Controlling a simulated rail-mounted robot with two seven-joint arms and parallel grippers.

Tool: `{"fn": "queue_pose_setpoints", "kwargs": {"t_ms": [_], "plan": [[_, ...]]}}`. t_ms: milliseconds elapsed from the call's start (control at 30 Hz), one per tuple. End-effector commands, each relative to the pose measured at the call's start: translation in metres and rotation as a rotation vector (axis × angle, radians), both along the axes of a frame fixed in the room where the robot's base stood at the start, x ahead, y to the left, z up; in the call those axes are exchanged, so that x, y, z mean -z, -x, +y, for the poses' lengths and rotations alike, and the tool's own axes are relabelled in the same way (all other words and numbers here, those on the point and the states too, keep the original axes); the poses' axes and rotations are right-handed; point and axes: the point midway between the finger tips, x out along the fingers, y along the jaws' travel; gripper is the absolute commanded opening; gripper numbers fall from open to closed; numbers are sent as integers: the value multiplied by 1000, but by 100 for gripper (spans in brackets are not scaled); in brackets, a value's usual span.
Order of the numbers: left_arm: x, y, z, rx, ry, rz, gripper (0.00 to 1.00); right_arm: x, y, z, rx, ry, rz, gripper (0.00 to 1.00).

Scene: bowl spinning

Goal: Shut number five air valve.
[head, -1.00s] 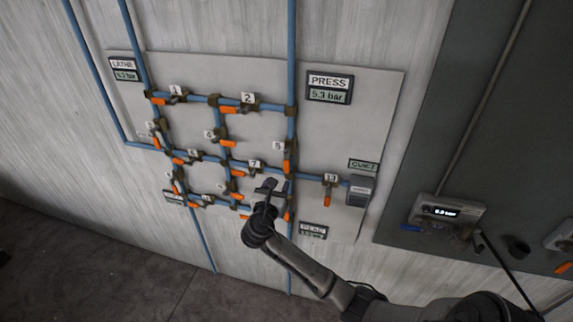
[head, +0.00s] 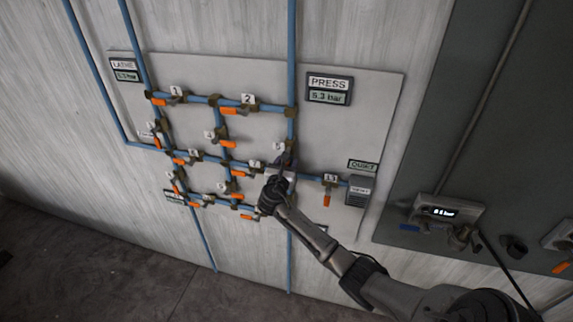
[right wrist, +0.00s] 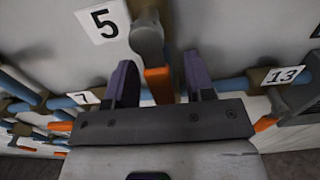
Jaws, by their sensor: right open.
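The number five plate (head: 278,146) sits on the panel beside the right vertical blue pipe. In the right wrist view the plate (right wrist: 103,21) is left of a brown valve body (right wrist: 147,38) with an orange lever (right wrist: 160,84). The lever hangs down in line with the vertical pipe. My right gripper (head: 286,164) is at this valve and covers most of it in the head view. In the right wrist view its two fingers (right wrist: 160,80) are open, one on each side of the lever, with gaps showing. My left gripper is not in view.
Valve seven (head: 256,168) is close on the left and valve thirteen (head: 328,190) on the right, both with orange levers. Blue pipes and several other valves fill the panel to the left. The PRESS gauge (head: 328,89) is above right and reads 5.3 bar.

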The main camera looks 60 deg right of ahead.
Motion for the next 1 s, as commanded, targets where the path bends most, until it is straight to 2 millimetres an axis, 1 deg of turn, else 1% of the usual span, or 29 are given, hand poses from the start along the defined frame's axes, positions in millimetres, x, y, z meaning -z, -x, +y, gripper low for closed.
{"fn": "queue_pose_setpoints", "kwargs": {"t_ms": [167,667,1000], "plan": [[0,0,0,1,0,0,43,0,0,0,0,0,0,48],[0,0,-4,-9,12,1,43,0,0,0,0,0,0,0],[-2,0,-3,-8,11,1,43,-1,0,0,0,2,6,0]]}}
